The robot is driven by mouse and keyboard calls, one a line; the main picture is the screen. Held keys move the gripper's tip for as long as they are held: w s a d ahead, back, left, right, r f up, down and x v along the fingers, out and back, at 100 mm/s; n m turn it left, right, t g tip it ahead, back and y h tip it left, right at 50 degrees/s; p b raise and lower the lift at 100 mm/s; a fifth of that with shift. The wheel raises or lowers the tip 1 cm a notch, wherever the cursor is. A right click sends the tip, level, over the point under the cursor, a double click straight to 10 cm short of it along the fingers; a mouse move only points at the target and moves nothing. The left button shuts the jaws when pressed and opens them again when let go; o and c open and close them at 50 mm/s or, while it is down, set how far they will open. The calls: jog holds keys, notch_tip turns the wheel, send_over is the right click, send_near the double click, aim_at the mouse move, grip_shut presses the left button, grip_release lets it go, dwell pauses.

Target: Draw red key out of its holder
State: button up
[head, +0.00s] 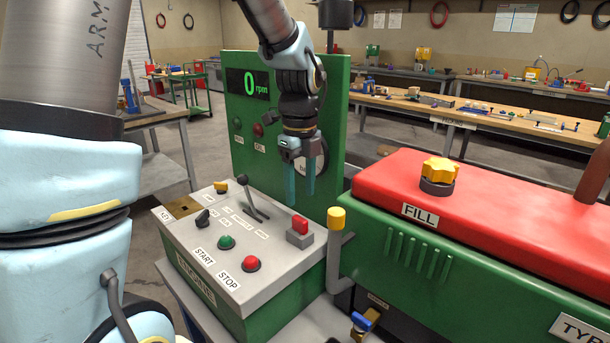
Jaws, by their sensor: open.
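The red key (300,223) stands upright in its grey holder (299,239), at the right rear of the sloped grey engine control panel (190,250). My gripper (301,182) points down with its two teal fingers apart and empty. In the picture its fingertips are just above the key; the exact gap in depth cannot be told.
The panel also carries a green START button (226,242), a red STOP button (251,263), a black lever (252,196) and a black knob (203,218). A yellow-capped grey pipe (336,245) rises close to the right of the key. A green upright panel (245,150) stands behind.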

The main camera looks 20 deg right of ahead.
aim_at(300, 218)
notch_tip(300, 218, down, 8)
jog(key=shift+a+f+p, duration=0.1)
jog(key=shift+p, duration=0.55)
jog(key=shift+c, duration=0.3)
grip_shut()
